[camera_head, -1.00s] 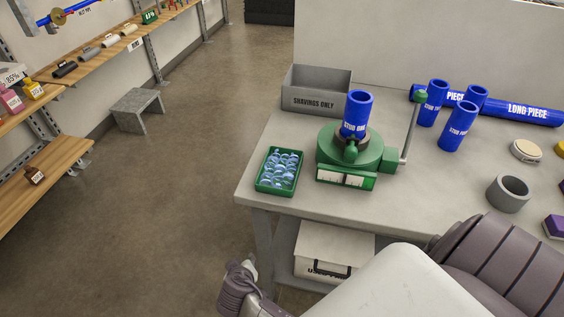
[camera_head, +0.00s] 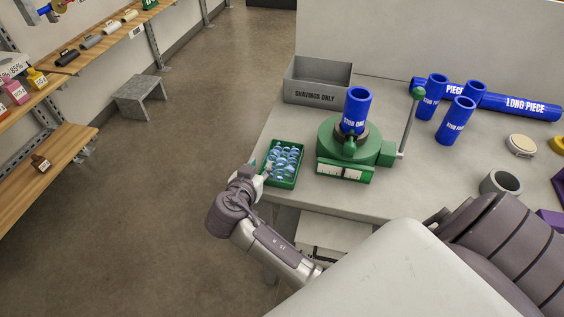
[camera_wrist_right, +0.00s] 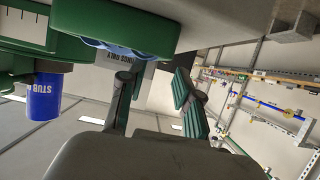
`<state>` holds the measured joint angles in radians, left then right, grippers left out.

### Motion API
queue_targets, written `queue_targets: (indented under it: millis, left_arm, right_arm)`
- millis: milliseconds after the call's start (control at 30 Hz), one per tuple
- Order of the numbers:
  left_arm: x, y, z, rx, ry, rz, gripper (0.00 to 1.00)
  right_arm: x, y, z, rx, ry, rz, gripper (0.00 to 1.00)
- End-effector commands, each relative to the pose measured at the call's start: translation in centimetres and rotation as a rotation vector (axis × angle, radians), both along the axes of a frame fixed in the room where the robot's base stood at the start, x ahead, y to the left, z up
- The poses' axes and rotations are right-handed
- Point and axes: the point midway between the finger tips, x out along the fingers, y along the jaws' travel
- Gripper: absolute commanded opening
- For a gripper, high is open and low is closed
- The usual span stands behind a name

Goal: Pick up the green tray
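The green tray (camera_head: 290,184) is a small open box on the front left corner of the grey cart top, holding several clear bluish pieces. In the right wrist view the tray (camera_wrist_right: 120,30) is large at the top left. My right gripper (camera_head: 262,174) is beside the tray's left side, low by the cart edge. In the wrist view my right gripper (camera_wrist_right: 155,88) has its two fingers spread, with a gap between them and nothing clearly held. The tray's edge is close to the fingertips; I cannot tell whether they touch. My left gripper is not in view.
A grey shavings bin (camera_head: 317,82) is behind. More blue pipes (camera_head: 456,122) and a grey ring (camera_head: 500,183) are further right.

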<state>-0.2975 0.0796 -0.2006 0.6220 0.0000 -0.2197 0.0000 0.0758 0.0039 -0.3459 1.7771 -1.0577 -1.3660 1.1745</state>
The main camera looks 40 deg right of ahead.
Motion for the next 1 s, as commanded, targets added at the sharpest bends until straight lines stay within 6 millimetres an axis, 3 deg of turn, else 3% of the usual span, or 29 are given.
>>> queue_targets:
  millis: [400,667,700,900,1000]
  left_arm:
    - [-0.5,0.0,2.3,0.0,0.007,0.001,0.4]
    - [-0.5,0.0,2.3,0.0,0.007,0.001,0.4]
    - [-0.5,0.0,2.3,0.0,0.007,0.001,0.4]
    - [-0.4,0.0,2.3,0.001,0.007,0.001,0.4]
    - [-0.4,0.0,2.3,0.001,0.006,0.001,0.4]
  right_arm:
    - [3.1,-3.4,-1.7,-0.003,0.002,0.001,0.33]
    - [3.4,-3.6,-2.1,0.0,0.001,0.001,0.33]
    - [3.4,-3.6,-2.1,0.0,0.001,0.001,0.32]
    - [3.3,-3.6,-2.1,0.0,0.001,0.001,0.0]
    - [3.3,-3.6,-2.0,0.0,0.001,0.001,0.0]
